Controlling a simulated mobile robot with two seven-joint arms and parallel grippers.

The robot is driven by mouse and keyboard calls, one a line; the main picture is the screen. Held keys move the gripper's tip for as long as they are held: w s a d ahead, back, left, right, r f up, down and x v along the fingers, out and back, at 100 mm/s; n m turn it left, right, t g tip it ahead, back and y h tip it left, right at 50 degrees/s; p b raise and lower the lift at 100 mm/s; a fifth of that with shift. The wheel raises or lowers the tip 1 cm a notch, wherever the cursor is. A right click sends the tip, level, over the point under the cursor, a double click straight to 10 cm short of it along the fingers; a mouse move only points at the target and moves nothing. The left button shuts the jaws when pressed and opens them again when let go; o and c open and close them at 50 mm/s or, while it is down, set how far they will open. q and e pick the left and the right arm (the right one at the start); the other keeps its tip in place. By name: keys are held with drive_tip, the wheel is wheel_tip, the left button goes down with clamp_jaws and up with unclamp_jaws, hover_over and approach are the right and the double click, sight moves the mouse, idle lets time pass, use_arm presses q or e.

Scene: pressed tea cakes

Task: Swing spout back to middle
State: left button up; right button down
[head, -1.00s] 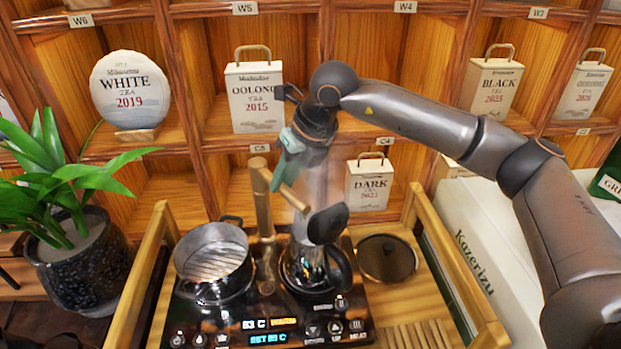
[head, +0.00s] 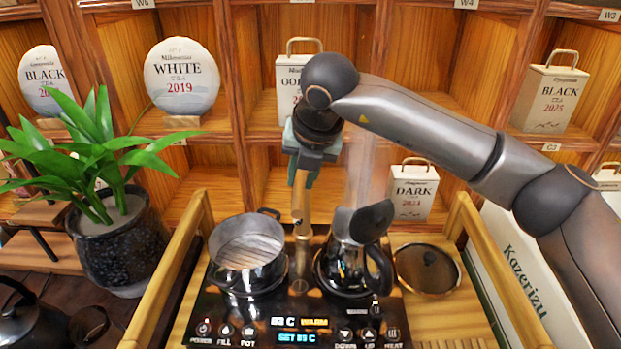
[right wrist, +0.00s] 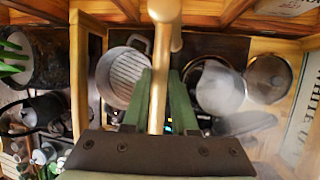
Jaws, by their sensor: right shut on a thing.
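The brass spout (head: 300,205) stands at the back of the black heating unit (head: 290,319), between the pot (head: 249,250) and the glass kettle (head: 350,260). Its arm points toward me, roughly midway between them, and is partly hidden by my right gripper in the head view. My right gripper (head: 303,178) is shut on the spout from above. In the right wrist view the spout (right wrist: 157,110) runs between the green fingers of the right gripper (right wrist: 161,78). The kettle's dark lid stands raised, with steam above it. My left gripper is in neither view.
A wooden tray with raised rails (head: 172,275) surrounds the heater. A round dark lid (head: 427,269) lies at its right. A potted plant (head: 122,240) stands at left, shelves with tea packages behind, and a white box (head: 510,260) at right.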

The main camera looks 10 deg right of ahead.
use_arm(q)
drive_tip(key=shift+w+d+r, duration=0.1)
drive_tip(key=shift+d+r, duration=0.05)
use_arm(e)
drive_tip(key=c, duration=0.7)
unclamp_jaws()
use_arm(q)
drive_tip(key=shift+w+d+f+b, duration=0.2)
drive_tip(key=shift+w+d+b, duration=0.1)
drive_tip(key=shift+b, duration=0.15)
use_arm(e)
drive_tip(key=v, duration=1.2)
drive_tip(key=shift+r, duration=0.25)
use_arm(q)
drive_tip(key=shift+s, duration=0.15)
use_arm(e)
drive_tip(key=shift+s, duration=0.15)
